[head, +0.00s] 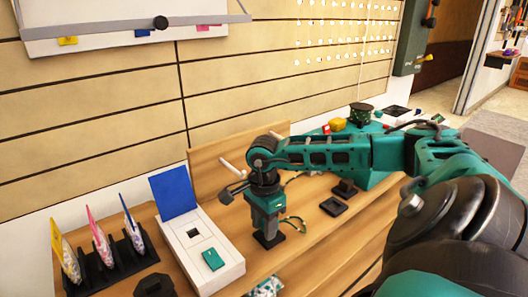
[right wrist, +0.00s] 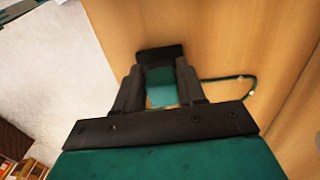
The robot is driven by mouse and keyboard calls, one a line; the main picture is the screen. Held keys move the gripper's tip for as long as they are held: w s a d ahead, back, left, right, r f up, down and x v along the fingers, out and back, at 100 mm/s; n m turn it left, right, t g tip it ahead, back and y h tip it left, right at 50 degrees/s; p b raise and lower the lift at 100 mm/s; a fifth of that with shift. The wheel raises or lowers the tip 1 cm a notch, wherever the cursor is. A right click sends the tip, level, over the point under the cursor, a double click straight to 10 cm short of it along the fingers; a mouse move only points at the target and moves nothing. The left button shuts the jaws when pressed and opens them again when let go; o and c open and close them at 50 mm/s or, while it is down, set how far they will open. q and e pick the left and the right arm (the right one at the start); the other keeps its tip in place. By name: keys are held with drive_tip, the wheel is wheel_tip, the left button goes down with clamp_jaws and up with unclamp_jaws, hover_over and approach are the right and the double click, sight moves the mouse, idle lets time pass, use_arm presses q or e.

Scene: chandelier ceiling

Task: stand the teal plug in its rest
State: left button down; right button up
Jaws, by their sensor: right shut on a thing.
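My right gripper (head: 268,230) points down over the wooden bench and is shut on the teal plug. In the right wrist view the plug (right wrist: 162,87) shows between the two black fingers (right wrist: 160,90). A black block (right wrist: 160,54) lies just beyond the plug there. In the head view a black base (head: 268,241), which looks like the rest, is right under the gripper. I cannot tell whether the plug is seated in it. In the head view the gripper mostly hides the plug. A thin green cord (right wrist: 248,90) runs off to the right. My left gripper is not in view.
A white box (head: 222,275) with a raised blue panel (head: 174,192) and a teal piece (head: 213,259) stands left of the gripper. A black rack (head: 107,275) with packets is farther left. Black holders (head: 333,206) sit to the right. A wooden wall (head: 110,130) is behind.

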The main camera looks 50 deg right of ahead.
drive_tip(key=shift+f+b, duration=0.6)
drive_tip(key=shift+f, duration=0.2)
idle(0.6)
drive_tip(key=o, duration=1.1)
drive_tip(key=shift+c, duration=1.1)
